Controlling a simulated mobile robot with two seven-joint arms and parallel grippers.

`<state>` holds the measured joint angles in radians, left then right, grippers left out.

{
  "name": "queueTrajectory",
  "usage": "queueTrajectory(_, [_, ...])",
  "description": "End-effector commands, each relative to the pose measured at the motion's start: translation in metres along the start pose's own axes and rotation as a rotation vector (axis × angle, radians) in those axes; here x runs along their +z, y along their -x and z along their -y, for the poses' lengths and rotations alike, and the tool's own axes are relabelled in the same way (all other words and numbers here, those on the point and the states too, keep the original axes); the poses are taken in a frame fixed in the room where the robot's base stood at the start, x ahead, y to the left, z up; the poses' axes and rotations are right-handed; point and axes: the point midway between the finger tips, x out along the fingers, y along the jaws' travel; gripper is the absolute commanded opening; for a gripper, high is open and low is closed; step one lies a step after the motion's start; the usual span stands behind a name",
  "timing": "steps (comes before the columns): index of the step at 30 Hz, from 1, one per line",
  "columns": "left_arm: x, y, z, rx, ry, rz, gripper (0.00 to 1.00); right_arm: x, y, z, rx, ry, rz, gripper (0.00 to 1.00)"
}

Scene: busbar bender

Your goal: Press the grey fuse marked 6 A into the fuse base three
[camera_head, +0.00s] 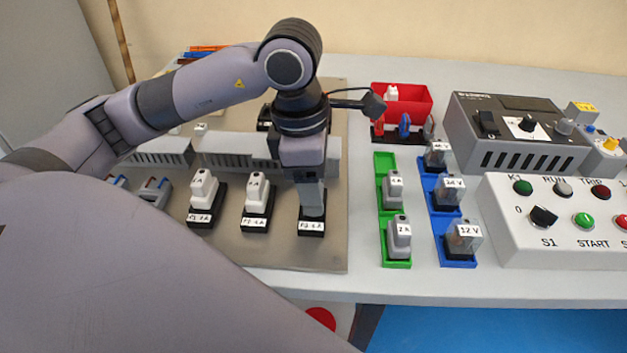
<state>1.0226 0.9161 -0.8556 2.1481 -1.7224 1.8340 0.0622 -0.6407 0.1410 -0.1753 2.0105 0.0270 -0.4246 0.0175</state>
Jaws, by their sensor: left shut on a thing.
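My left gripper (311,190) points straight down over the third fuse base (312,228), the rightmost black base in the front row on the grey plate. It is shut on a grey fuse, which is mostly hidden by the fingers, so its 6 A marking cannot be read. The fingers reach down to the top of the base; I cannot tell whether the fuse is seated. The two bases to the left hold white fuses (203,186) and (257,190). My right gripper is out of view.
A green rack (386,223) with grey fuses and a blue rack (437,228) with clear relays stand to the right. Behind them is a red bin (415,108). A grey device (520,150) and a white button panel (560,250) fill the right side.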

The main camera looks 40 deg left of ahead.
Motion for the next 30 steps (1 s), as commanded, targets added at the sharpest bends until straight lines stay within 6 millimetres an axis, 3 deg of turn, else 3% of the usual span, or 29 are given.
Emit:
queueTrajectory(2, [-0.001,-0.004,0.0,-0.002,0.0,-0.003,0.26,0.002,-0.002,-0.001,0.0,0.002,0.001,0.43])
queueTrajectory(3, [-0.001,-0.004,0.0,-0.002,0.0,-0.003,0.6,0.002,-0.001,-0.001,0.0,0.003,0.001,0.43])
queueTrajectory(6, [-0.001,-0.003,0.0,-0.002,0.0,-0.004,0.86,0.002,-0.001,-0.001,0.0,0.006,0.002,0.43])
queueTrajectory(17, [-0.001,-0.003,0.0,-0.002,0.0,-0.003,0.86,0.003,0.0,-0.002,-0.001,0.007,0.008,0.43])
queueTrajectory(19, [-0.001,-0.003,0.0,-0.002,0.0,-0.003,0.86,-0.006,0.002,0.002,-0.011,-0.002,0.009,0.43])
queueTrajectory(21, [0.001,0.013,-0.001,0.002,0.001,0.002,0.86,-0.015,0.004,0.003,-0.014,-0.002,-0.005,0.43])
queueTrajectory(30, [0.0,0.061,0.0,0.0,0.0,-0.001,0.86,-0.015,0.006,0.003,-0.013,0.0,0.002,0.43])
